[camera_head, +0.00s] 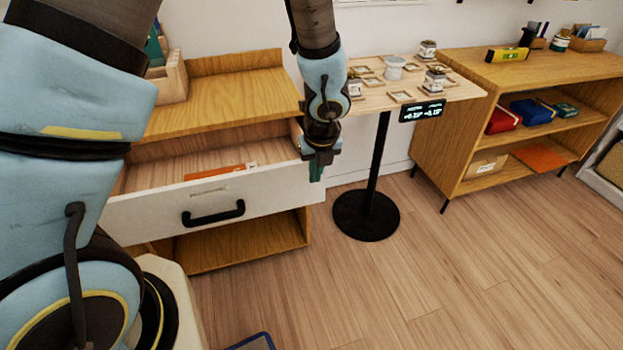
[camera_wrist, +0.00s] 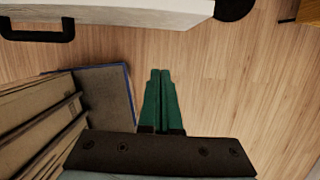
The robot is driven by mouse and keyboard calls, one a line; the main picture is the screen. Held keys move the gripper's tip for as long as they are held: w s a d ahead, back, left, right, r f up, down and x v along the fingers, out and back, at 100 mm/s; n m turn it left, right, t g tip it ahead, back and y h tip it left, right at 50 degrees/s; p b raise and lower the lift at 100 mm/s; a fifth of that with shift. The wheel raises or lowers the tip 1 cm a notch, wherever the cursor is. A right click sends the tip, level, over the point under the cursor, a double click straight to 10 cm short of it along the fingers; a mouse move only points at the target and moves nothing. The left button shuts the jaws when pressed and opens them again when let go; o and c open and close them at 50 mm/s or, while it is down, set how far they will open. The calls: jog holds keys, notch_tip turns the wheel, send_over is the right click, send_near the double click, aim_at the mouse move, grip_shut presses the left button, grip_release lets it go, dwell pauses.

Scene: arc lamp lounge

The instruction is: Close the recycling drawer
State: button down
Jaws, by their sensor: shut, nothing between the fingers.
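The recycling drawer (camera_head: 150,215) has a white front with a black bar handle (camera_head: 213,212) and stands pulled out of a wooden cabinet (camera_head: 225,95). An orange item (camera_head: 215,172) lies inside it. My gripper (camera_head: 317,172) points down near the right end of the drawer front in the head view; whether it touches is unclear. In the wrist view the green fingers of my gripper (camera_wrist: 160,85) are together and empty, over floor, with the drawer front (camera_wrist: 130,8) and handle (camera_wrist: 38,32) at the top edge, apart from the fingertips.
A round-based pedestal table (camera_head: 367,215) with small items stands right of the drawer. A wooden shelf unit (camera_head: 440,130) is farther right. A blue-edged grey panel (camera_wrist: 105,95) and brown slatted thing (camera_wrist: 40,120) lie left of my fingers. Floor at the front right is clear.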

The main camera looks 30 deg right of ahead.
aim_at(307, 182)
jog(key=w+f, duration=0.1)
jog(key=f, duration=0.1)
jog(key=w+f, duration=0.2)
jog(key=f, duration=0.1)
jog(key=w+f, duration=0.1)
jog(key=f, duration=0.2)
jog(key=shift+w+d+f+p, duration=0.15)
jog(key=shift+w+d+p, duration=0.15)
jog(key=shift+p, duration=0.1)
jog(key=shift+w+d+f+p, duration=0.1)
jog(key=shift+w+p, duration=0.05)
jog(key=shift+w, duration=0.25)
jog(key=shift+w+d+f+p, duration=0.1)
jog(key=shift+w+p, duration=0.05)
jog(key=shift+w, duration=0.2)
jog(key=shift+w+r, duration=0.1)
